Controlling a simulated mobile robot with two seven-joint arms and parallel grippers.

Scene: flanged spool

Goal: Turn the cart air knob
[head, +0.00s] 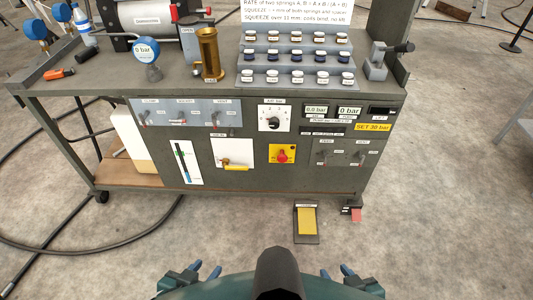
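The cart (100,140) stands ahead of me with a dark front panel. A black round knob (273,123) sits on a white dial plate in the middle of that panel, under a small label that seems to read "AIR bar". My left gripper (206,270) is at the bottom of the view, left of centre, with its blue fingers apart and nothing between them. My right gripper (337,276) is at the bottom, right of centre, also with fingers apart and empty. Both are well short of the panel and touch nothing.
Below the knob are a red knob on a yellow plate (282,154) and a yellow-handled valve (236,167). Toggle switches flank them. A yellow pedal (308,221) lies on the floor before the cart. Hoses (95,246) curve at left.

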